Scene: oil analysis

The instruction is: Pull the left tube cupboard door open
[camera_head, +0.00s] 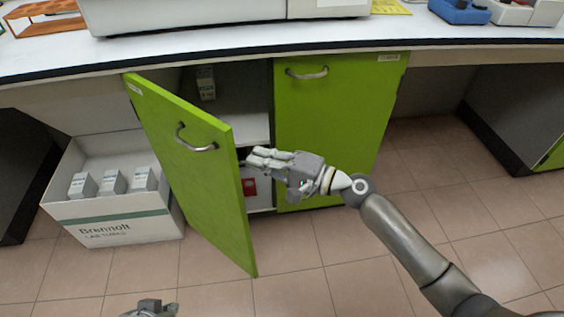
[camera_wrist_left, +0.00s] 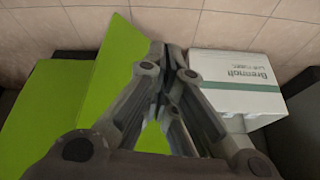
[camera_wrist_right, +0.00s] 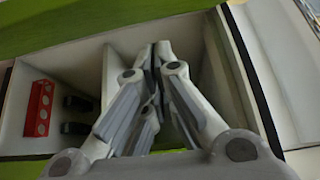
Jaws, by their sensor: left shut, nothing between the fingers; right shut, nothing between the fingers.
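The left tube cupboard door (camera_head: 195,175) is lime green and stands swung partly open, its free edge towards me. Its silver bar handle (camera_head: 196,140) is on the outer face, with no gripper on it. My right gripper (camera_head: 250,158) is shut and empty at the cupboard opening, just right of the door's free edge, by its inner side. I cannot tell whether it touches the door. My left gripper (camera_wrist_left: 163,50) is shut and empty; in the head view only a part of it shows at the bottom edge. The door also shows in the left wrist view (camera_wrist_left: 112,70).
The right green door (camera_head: 335,120) is closed, with a silver handle (camera_head: 307,74). A white box (camera_head: 110,228) with small cartons stands on the floor left of the open door. In the right wrist view a red rack (camera_wrist_right: 39,108) stands inside the cupboard. The tiled floor in front is free.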

